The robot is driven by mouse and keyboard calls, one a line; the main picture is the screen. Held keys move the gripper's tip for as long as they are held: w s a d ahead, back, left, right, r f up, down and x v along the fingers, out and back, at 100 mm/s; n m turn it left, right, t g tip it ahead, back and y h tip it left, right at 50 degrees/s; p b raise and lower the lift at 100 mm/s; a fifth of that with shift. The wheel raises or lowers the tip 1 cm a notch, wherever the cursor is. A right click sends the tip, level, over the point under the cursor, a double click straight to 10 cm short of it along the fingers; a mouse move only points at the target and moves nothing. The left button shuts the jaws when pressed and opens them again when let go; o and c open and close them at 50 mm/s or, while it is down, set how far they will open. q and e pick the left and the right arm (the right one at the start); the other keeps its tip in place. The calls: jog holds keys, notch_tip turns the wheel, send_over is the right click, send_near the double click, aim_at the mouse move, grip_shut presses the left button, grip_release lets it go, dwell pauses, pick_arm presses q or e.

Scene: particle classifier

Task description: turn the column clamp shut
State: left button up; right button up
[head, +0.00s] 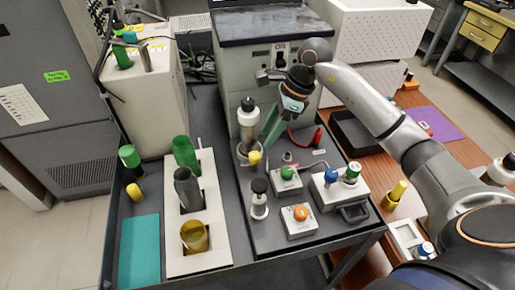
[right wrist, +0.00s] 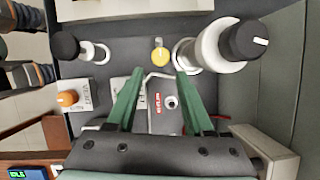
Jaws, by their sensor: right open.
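The column (head: 248,119), a white cylinder with a black cap, stands upright at the back of the dark tray. It also shows at the upper right in the right wrist view (right wrist: 210,48). A yellow knob (head: 255,158), apparently the column clamp's, sits at its foot, and in the right wrist view the knob (right wrist: 159,55) has a pale mark. My right gripper (head: 268,146) has green fingers and is close to the column and knob. In the right wrist view its fingers (right wrist: 160,74) are apart, with the knob just beyond the gap. My left gripper is out of view.
Small boxes with green (head: 288,173), orange (head: 301,213) and blue (head: 331,175) knobs stand in front and to the right. A black-capped white post (head: 259,199) is near. A white rack (head: 196,263) with bottles stands at left. A grey cabinet (head: 240,80) rises behind.

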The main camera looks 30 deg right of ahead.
aim_at(256, 154)
jog(key=x, duration=0.8)
jog(key=shift+p, duration=0.4)
jog(key=shift+c, duration=0.2)
grip_shut()
jog(key=shift+r, duration=0.1)
